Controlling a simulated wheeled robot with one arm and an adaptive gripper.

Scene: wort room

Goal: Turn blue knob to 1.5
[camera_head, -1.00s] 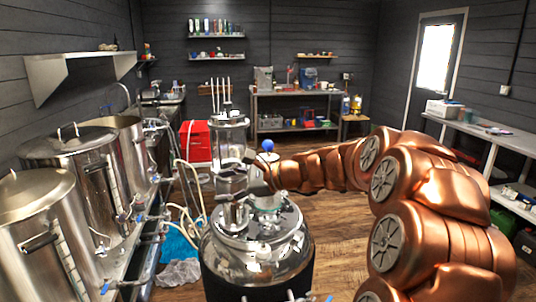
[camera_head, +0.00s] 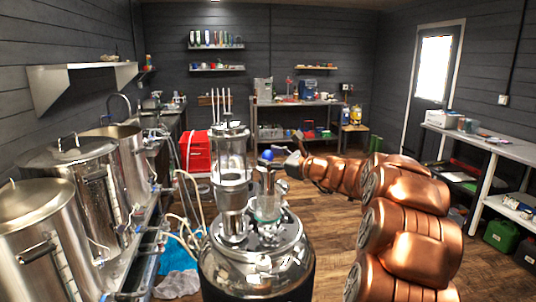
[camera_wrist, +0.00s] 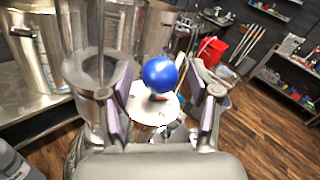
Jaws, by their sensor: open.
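The blue knob (camera_wrist: 161,74) is a round ball above a pale disc (camera_wrist: 150,104) in the wrist view. In the head view the blue knob (camera_head: 267,155) shows at the top of the steel vessel's fittings (camera_head: 266,190). My gripper (camera_wrist: 160,100) is open, with a finger on each side of the knob in the wrist picture. I cannot tell how far the knob is from the fingers in depth. In the head view my gripper (camera_head: 291,155) is just right of the knob. No scale reading is legible.
A glass and steel column (camera_head: 231,165) stands close left of the knob on the steel vessel (camera_head: 255,262). Large steel kettles (camera_head: 75,180) line the left side. A red crate (camera_head: 197,152) stands behind. Wood floor is open at centre right.

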